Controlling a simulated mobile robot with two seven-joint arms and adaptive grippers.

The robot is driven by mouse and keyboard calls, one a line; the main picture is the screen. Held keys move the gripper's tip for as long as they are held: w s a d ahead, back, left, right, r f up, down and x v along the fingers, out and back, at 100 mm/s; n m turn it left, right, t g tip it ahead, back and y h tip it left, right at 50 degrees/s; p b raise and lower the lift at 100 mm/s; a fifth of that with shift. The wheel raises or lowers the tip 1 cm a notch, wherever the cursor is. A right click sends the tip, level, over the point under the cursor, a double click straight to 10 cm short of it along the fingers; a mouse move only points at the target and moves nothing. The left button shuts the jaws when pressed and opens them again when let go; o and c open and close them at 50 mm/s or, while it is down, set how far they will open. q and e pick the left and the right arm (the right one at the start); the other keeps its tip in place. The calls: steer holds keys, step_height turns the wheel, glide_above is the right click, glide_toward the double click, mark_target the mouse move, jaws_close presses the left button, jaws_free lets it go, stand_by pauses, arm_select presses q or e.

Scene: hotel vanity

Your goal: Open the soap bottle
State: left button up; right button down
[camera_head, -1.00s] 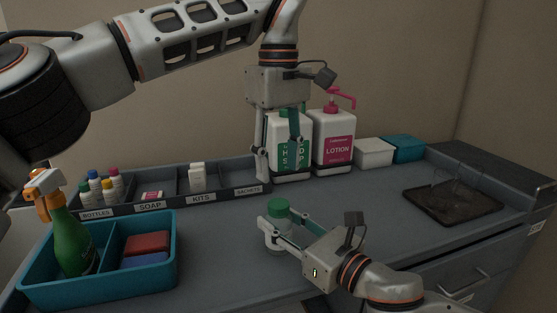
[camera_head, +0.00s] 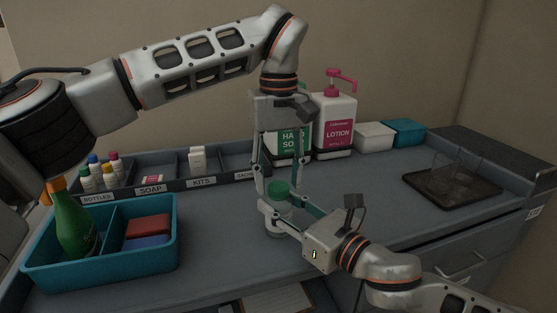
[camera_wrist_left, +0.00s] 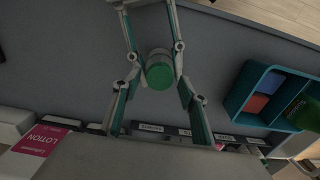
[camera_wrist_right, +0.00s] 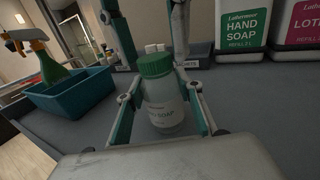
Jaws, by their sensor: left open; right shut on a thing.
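The soap bottle is small, clear and white with a green cap (camera_head: 279,188), and stands upright on the counter. Its label, partly reading "SOAP", faces the right wrist view (camera_wrist_right: 163,112). My right gripper (camera_head: 276,213) is shut on the bottle's body, a finger on each side. My left gripper (camera_head: 267,190) points straight down over the bottle, open, its fingers at about cap height. In the left wrist view the green cap (camera_wrist_left: 160,71) lies between the spread fingers, with gaps beside it. Much of the bottle's body is hidden by my grippers in the head view.
A teal caddy (camera_head: 176,235) holding a green spray bottle (camera_head: 74,228) stands at left. A labelled organizer (camera_head: 175,187) runs along the back. Hand soap (camera_head: 292,142) and lotion (camera_head: 338,125) pump bottles stand behind my left gripper. A dark tray (camera_head: 490,190) with glasses is at right.

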arm_select(q)
steer(key=shift+f, duration=0.45)
steer(key=shift+c, duration=0.4)
